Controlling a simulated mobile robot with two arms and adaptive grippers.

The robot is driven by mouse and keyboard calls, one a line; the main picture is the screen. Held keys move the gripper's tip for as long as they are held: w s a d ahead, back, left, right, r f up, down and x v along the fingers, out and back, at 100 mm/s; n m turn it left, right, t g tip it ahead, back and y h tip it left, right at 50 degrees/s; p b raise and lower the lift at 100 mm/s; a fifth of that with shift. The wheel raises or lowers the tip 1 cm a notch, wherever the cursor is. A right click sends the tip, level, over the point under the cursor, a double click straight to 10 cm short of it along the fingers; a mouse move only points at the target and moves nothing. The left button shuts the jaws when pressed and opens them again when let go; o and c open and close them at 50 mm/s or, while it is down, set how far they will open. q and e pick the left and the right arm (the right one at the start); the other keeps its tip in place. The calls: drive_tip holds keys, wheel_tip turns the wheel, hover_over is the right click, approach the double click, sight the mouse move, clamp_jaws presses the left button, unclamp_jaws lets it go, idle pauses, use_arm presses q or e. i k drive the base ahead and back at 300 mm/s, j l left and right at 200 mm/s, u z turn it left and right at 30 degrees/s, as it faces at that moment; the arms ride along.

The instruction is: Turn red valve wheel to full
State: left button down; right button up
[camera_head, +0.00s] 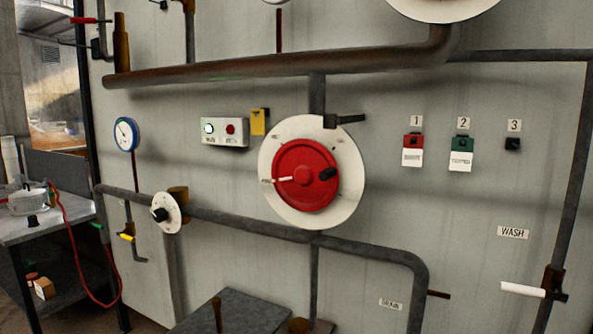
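The red valve wheel (300,190) is a round red disc in the middle of the head view. It sits on a larger white round dial plate (347,160) on the grey wall. A white pointer on the wheel points left, and a dark handle knob (328,174) sticks out on the wheel's right side. Small labels and marks are on the plate around the wheel, too small to read. Neither of my grippers shows in this view.
Brown pipes (250,68) run above and below the wheel. A control box (224,132) with buttons, a blue gauge (125,134) and a small white dial (166,213) are to the left. Tags numbered 1 to 3 hang right. A workbench (50,228) stands far left.

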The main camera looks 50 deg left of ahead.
sight(306, 175)
drive_tip(key=u, duration=1.35)
drive_tip(key=i+l, duration=0.3)
